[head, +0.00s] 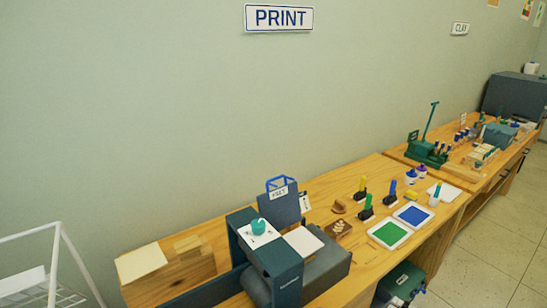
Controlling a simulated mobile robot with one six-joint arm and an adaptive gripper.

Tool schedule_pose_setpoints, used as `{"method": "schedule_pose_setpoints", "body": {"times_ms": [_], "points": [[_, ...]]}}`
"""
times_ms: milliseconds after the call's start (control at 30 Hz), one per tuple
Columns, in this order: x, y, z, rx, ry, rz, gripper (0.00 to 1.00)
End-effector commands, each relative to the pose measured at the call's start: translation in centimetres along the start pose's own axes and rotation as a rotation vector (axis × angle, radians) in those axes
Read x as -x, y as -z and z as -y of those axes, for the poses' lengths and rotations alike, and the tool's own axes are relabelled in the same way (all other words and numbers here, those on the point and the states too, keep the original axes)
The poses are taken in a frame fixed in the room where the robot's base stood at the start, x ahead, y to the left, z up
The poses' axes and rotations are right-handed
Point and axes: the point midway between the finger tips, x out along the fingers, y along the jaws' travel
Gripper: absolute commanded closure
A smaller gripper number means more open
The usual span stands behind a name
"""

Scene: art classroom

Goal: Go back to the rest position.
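My gripper and arm do not show in the head view, so I cannot see whether the gripper is open or shut or what pose the arm is in. The task names no object. The view looks along a wooden bench (352,172) set against a pale green wall.
A white wire rack (58,262) stands lower left. Floor (485,240) at right is clear.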

Motion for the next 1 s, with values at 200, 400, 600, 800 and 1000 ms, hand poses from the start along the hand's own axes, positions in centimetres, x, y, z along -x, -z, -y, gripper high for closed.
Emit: {"method": "schedule_pose_setpoints", "body": {"times_ms": [200, 400, 600, 800, 1000], "points": [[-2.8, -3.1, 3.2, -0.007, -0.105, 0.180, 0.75], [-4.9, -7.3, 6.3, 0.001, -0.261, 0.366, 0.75], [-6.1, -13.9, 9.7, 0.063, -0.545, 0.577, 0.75], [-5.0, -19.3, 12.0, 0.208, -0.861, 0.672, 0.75], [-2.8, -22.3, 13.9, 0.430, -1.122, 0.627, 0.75]]}}
